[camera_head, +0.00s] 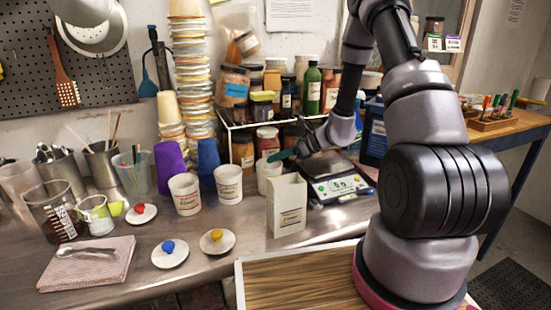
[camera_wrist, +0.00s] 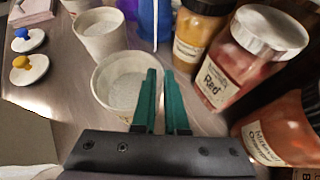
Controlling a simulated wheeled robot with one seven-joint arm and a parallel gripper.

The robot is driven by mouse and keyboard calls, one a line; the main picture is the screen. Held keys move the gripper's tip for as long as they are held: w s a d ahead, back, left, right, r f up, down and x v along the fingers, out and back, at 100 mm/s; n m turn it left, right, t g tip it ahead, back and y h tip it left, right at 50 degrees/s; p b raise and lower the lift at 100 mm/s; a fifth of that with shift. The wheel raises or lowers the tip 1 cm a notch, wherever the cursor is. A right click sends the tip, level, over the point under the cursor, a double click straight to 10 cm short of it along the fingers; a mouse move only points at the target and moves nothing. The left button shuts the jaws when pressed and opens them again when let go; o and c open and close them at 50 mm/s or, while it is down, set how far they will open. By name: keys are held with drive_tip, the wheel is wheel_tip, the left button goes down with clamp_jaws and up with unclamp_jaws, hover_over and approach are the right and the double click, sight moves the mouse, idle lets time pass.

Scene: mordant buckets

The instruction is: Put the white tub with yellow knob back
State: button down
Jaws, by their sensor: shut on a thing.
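A white tub (camera_head: 268,177) without a lid stands at the right end of a row of white tubs. In the wrist view this tub (camera_wrist: 112,82) holds pale contents. My gripper (camera_head: 279,156) has green fingers, shut on the tub's near right rim in the wrist view (camera_wrist: 164,98). I cannot tell whether its base touches the bench. A white lid with a yellow knob (camera_head: 217,241) lies on the bench at the front. Lids with a blue knob (camera_head: 169,252) and a red knob (camera_head: 141,213) lie to its left. Two more open white tubs (camera_head: 186,196) (camera_head: 229,185) stand left of the held one.
A white box (camera_head: 287,207) stands just in front of the held tub. A scale (camera_head: 335,182) is to its right. A wire rack (camera_head: 222,119) with jars is behind, and a red-labelled jar (camera_wrist: 240,60) is close to my fingers. Purple (camera_head: 170,167) and blue cups stand behind the tubs.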

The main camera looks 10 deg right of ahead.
drive_tip(key=c, duration=0.9)
unclamp_jaws()
drive_tip(key=shift+f, duration=0.1)
drive_tip(key=shift+c, duration=0.2)
